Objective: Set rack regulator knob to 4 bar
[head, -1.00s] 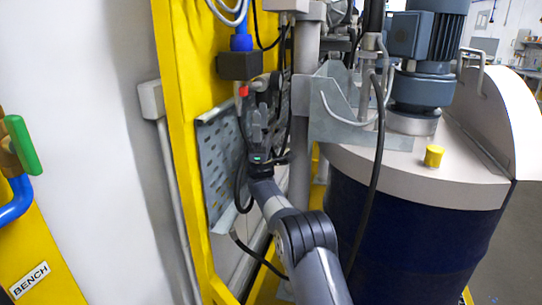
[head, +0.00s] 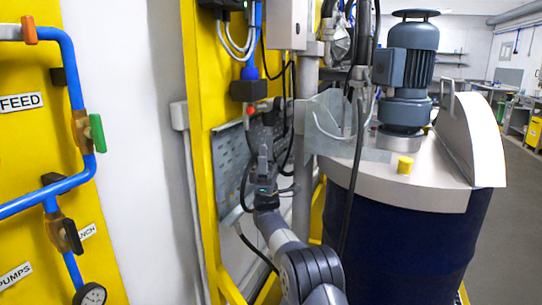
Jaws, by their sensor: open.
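My gripper (head: 264,154) points up and away from me in front of the grey perforated panel on the yellow rack. It is open, and I see nothing between its fingers. A dark block (head: 248,90) with a blue fitting (head: 250,72) above it hangs on the rack, above and slightly left of my gripper. A small red part (head: 250,111) sits just below the block, apart from the fingers. I cannot tell which part is the regulator knob. No bar scale or setting can be read at this size.
The yellow rack frame (head: 197,150) stands left of my arm. Black cables (head: 291,120) hang close to my gripper. A dark blue drum (head: 395,235) with a grey lid, motor (head: 408,65) and yellow cap (head: 405,165) stands to the right. Blue pipes with valves (head: 75,95) are at left.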

